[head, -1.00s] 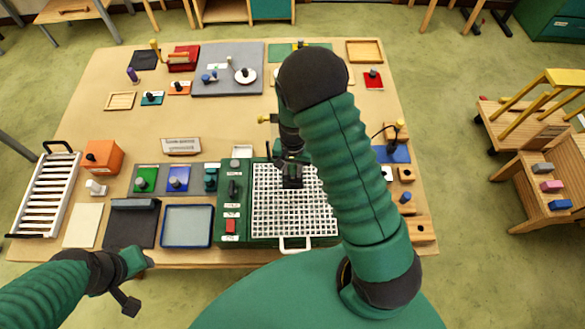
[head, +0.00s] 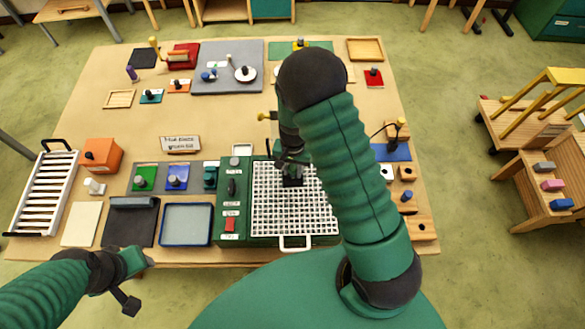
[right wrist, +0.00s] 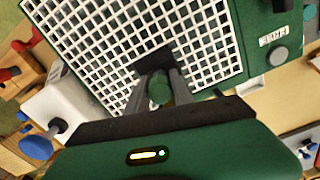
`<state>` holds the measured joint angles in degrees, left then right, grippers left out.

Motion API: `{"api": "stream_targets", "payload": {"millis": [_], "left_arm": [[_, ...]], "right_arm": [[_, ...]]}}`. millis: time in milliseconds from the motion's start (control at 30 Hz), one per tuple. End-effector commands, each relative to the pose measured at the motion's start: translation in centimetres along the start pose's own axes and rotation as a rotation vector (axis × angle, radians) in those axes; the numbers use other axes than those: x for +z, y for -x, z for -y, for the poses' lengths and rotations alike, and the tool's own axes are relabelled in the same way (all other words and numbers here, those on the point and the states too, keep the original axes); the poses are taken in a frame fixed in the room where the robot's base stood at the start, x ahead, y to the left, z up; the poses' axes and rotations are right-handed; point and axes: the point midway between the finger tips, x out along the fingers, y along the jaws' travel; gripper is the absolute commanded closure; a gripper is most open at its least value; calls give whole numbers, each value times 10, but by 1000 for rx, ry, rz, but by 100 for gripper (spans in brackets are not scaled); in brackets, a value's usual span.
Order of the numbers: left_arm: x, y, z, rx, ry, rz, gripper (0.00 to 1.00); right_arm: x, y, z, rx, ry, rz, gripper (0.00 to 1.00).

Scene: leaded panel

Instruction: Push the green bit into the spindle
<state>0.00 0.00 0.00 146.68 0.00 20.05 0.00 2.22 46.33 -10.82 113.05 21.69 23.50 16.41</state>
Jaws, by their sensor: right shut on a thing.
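My right gripper (right wrist: 160,92) is shut on a small dark green piece (right wrist: 159,88), probably the green bit, seen between its fingers in the right wrist view. In the head view my right gripper (head: 291,165) is over the white grid, partly covered by my own arm. A dark square block (right wrist: 153,61) sits on the grid just beyond the fingertips; it also shows in the head view (head: 292,181). I cannot tell whether it is the spindle or whether the piece touches it. My left gripper (head: 138,283) is open and empty near the table's front edge.
The white grid (head: 268,222) lies on a green machine with a switch panel (head: 231,213) on its left. A blue-rimmed tray (head: 186,225) and green (head: 146,177) and blue (head: 177,178) blocks stand left of it. A lettered card (head: 181,143) stands behind.

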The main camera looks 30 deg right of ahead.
Motion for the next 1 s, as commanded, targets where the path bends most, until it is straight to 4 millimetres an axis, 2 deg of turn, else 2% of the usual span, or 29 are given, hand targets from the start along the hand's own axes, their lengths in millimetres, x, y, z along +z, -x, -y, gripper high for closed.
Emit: {"api": "stream_targets", "payload": {"millis": [567, 600, 700, 800, 1000], "left_arm": [[3, -12, 0, 0, 0, 0, 64], [3, -11, 0, 0, 0, 0, 64], [2, -10, 0, 0, 0, 0, 64], [2, -10, 0, 0, 0, 0, 64], [2, -10, 0, 0, 0, 0, 64]], "right_arm": [[0, -16, 0, 0, 0, 0, 100], [0, -15, 0, 0, 0, 0, 70], [0, -14, 0, 0, 0, 0, 56], [0, -14, 0, 0, 0, 0, 47], [0, -14, 0, 0, 0, 0, 47]]}}
